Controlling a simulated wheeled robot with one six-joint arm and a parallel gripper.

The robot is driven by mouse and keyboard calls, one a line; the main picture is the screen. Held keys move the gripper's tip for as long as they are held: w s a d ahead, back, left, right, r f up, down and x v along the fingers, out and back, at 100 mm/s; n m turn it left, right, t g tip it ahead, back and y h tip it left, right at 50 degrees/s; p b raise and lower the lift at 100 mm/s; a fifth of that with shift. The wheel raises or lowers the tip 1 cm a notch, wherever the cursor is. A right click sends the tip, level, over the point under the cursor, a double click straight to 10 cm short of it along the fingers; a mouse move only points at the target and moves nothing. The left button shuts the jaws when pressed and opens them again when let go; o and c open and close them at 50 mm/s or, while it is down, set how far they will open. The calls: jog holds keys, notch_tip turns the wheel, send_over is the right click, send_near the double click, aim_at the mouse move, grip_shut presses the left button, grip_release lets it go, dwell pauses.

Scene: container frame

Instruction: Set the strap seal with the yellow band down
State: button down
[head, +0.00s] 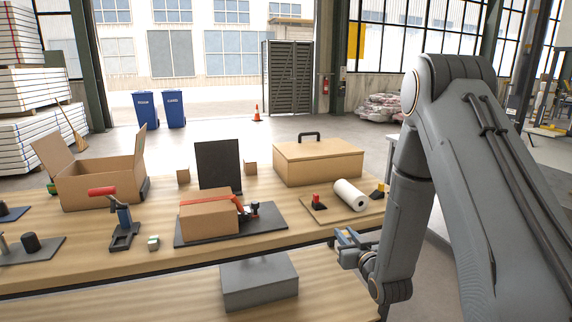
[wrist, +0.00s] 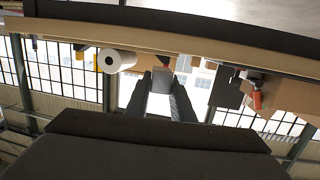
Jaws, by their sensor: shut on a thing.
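My gripper (head: 347,246) is low at the right, beside the table's front right edge and below the tabletop level. In the wrist view my gripper (wrist: 161,88) has its two dark fingers shut on a small light grey piece, the strap seal (wrist: 160,80). No yellow band can be made out on it. In the head view the held piece is too small and covered by the fingers to tell apart. Another small block with pale and greenish faces (head: 153,242) lies on the table's front left part.
The wooden table (head: 120,265) carries an open carton (head: 100,185), a strapped carton (head: 208,219) on a dark plate, a red-handled tool (head: 122,220), a closed box (head: 318,163) and a white roll (head: 350,195) on a board. A grey box (head: 259,283) stands on the lower shelf.

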jog(key=s+d+f+m+h, duration=0.1)
jog(key=s+f+m+h, duration=0.15)
jog(key=s+f, duration=0.65)
jog(key=shift+h, duration=0.25)
jog(key=s, duration=0.1)
jog(key=s+r, duration=0.1)
jog(key=s, duration=0.2)
jog(key=shift+s+d+r, duration=0.1)
jog(key=shift+s+r, duration=0.15)
jog(key=shift+r, duration=0.05)
